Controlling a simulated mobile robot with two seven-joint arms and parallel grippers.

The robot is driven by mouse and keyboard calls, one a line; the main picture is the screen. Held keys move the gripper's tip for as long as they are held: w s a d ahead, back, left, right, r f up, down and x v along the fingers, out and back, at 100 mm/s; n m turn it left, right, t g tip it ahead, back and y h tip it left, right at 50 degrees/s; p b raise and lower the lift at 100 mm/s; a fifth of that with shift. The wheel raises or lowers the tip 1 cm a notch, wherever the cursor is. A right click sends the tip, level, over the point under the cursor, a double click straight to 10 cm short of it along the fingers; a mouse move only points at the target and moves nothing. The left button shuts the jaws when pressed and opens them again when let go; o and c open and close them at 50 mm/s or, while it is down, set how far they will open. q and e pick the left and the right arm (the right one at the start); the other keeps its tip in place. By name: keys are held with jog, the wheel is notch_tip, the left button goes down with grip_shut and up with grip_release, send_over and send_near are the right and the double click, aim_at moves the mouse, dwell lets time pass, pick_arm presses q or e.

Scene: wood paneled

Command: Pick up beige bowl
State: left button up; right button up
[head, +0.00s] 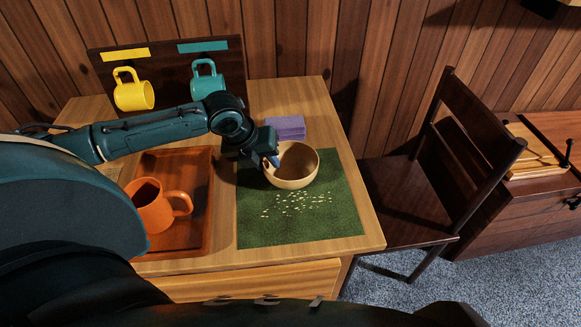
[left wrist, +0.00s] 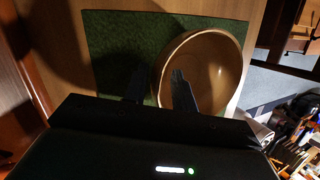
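The beige bowl (head: 296,181) stands upright on the green mat (head: 300,225), near its back edge. My left gripper (head: 268,162) is at the bowl's left rim, reaching down from the left. In the left wrist view, the bowl (left wrist: 225,70) shows its rounded rim. The left gripper (left wrist: 160,88) has its fingers apart there: one finger is over the bowl's inside and the other is outside the rim, over the mat. The rim lies between them, and I see no clear contact. My right gripper is not in view.
An orange mug (head: 153,208) sits in a wooden tray (head: 190,245) left of the mat. A purple block (head: 287,127) is behind the bowl. Yellow (head: 133,94) and teal (head: 206,82) mugs hang on a rack. Small pale grains (head: 295,203) lie before the bowl. A chair (head: 410,195) stands right.

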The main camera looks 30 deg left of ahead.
pick_arm(q)
grip_shut()
jog(key=shift+r, duration=0.15)
